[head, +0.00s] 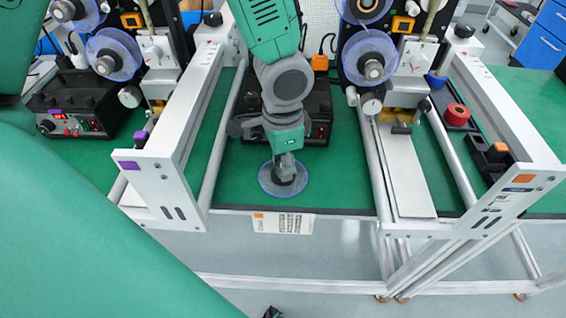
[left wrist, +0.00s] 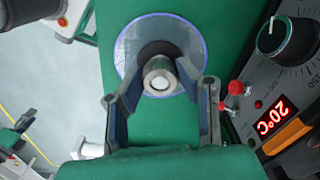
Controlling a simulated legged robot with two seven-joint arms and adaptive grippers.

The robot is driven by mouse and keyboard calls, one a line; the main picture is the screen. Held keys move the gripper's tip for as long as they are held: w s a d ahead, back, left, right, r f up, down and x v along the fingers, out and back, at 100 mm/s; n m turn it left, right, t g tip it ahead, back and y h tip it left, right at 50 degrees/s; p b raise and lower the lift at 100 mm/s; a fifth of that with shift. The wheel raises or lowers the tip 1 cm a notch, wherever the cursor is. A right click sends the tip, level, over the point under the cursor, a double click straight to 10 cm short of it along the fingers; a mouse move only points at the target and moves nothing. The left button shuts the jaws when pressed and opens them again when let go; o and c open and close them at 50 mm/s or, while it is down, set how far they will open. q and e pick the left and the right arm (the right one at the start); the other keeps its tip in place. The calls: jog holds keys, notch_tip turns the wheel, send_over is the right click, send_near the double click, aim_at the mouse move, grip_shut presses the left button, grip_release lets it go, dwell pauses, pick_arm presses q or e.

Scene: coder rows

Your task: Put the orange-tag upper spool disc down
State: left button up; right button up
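A clear spool disc with a blue rim (head: 266,184) is at the front of the green table, below my left gripper (head: 284,172). In the left wrist view the disc (left wrist: 128,55) lies flat, with its pale metal hub (left wrist: 160,80) facing the camera. The fingers of my left gripper (left wrist: 162,78) are closed in on both sides of that hub. The disc is over the green top; I cannot tell if it touches. No orange tag shows on the disc itself. My right gripper is not in view.
White frames stand left (head: 165,185), with a purple tag, and right (head: 490,205), with an orange tag. A black control box (head: 318,105) is behind my left gripper. A label card with an orange mark (head: 284,223) hangs at the table's front edge. Green surface is bare right of the disc.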

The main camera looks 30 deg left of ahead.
pick_arm(q)
jog(key=o, duration=0.3)
jog(key=shift+d, duration=0.2)
jog(key=shift+d+r, duration=0.1)
jog(key=shift+d, duration=0.15)
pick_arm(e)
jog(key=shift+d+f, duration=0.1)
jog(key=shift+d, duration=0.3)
pick_arm(q)
notch_tip(320, 180, up, 12)
jog(key=p, duration=0.2)
jog(key=shift+a+p, duration=0.15)
jog(key=shift+p, duration=0.15)
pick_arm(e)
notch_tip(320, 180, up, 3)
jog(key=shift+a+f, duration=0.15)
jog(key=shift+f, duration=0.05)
pick_arm(q)
jog(key=shift+a, duration=0.15)
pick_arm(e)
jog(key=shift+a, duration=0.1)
